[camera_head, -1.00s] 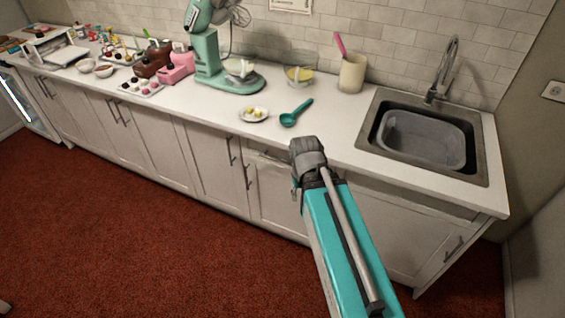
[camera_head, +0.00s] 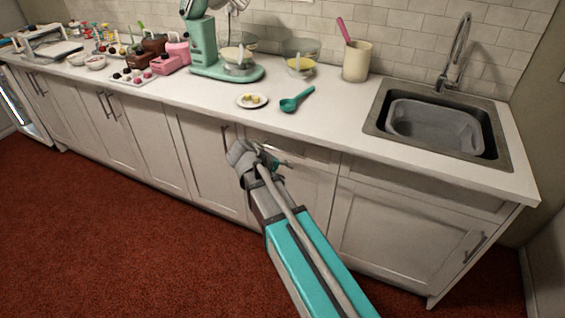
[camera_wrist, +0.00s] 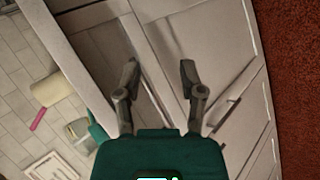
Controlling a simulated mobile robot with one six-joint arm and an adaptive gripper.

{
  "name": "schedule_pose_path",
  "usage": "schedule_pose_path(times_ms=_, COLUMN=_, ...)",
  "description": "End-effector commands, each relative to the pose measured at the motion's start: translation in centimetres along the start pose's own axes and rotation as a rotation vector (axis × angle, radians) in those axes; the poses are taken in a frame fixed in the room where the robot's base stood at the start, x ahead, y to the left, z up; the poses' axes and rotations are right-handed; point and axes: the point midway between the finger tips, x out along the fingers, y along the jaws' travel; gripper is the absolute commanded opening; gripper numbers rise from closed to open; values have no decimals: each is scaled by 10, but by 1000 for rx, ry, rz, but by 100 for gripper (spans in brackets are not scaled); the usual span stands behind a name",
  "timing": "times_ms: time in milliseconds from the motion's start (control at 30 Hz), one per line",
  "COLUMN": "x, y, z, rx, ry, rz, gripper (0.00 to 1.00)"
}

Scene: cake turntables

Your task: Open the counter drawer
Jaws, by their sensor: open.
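The counter drawer (camera_head: 308,155) is a shallow pale front just under the worktop, left of the sink, and looks shut. My gripper (camera_head: 280,163) is in front of the cabinets at about drawer height and partly hides the drawer's left part and the door below. The drawer's handle is not clear behind it. In the wrist view, turned on its side, my gripper (camera_wrist: 159,72) has two fingers spread apart with nothing between them. The drawer front (camera_wrist: 98,42) lies beyond the left finger. I cannot tell whether a finger touches it.
The worktop (camera_head: 335,125) carries a plate (camera_head: 252,101), a green scoop (camera_head: 297,99), a utensil crock (camera_head: 356,62) and a mint mixer (camera_head: 205,50). A sink (camera_head: 435,128) is at right. A door handle (camera_head: 226,139) stands left of my gripper. Red carpet (camera_head: 120,240) is clear.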

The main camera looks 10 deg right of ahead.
Motion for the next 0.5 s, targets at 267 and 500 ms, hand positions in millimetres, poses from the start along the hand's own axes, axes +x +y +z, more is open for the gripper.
schedule_pose_path(times_ms=267, x=1, y=-33, z=-59, rx=-92, ry=75, rz=274, gripper=51)
schedule_pose_path(times_ms=500, x=-18, y=-53, z=-98, rx=-148, ry=133, rz=476, gripper=51)
